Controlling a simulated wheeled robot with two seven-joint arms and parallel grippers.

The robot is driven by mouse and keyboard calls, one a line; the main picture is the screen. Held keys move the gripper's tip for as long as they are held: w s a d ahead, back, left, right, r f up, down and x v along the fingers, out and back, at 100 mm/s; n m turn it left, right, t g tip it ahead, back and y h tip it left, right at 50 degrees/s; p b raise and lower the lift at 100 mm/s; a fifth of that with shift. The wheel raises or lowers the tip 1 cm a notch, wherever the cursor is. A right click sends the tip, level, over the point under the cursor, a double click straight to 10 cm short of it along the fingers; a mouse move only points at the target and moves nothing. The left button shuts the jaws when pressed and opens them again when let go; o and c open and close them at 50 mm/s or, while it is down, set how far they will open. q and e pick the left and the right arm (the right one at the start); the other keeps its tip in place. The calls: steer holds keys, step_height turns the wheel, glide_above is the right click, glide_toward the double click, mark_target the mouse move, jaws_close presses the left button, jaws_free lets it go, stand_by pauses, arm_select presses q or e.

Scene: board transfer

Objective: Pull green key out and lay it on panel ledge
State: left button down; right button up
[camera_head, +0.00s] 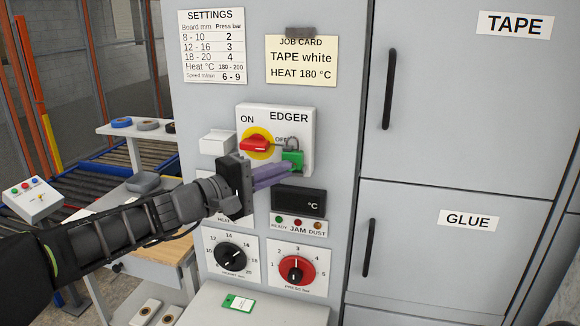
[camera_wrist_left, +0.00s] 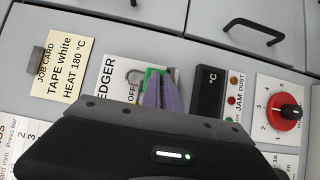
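A green padlock-like piece (camera_head: 293,158) with a grey shackle hangs at the red and yellow EDGER switch (camera_head: 256,145). My left gripper (camera_head: 284,171) reaches up to its lower side, its purple fingers close together. In the left wrist view the fingertips (camera_wrist_left: 162,76) overlap the green piece (camera_wrist_left: 149,73), with a narrow gap between them. A separate key is not distinguishable; the fingers hide that spot, and whether they grip anything is unclear. The grey panel ledge (camera_head: 290,312) lies below the dials. My right gripper is not in view.
A green and white tag (camera_head: 239,302) lies on the ledge's back left, with bare surface to its right. A dark °C display (camera_head: 298,201), small lamps and two dials (camera_head: 291,269) are below the switch. Cabinet handles (camera_head: 369,247) stick out at the right.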

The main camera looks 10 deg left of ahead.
arm_select(q)
steer(key=shift+s+f, duration=0.1)
steer(key=shift+s, duration=0.1)
steer(key=shift+s+a+b, duration=0.1)
steer(key=shift+s+b, duration=0.5)
steer(key=shift+s, duration=0.4)
steer(key=shift+s, duration=0.1)
steer(key=s+b, duration=0.1)
steer(key=s, duration=0.3)
steer(key=shift+s+a+b, duration=0.1)
steer(key=shift+s+b, duration=0.05)
steer(key=shift+b, duration=0.2)
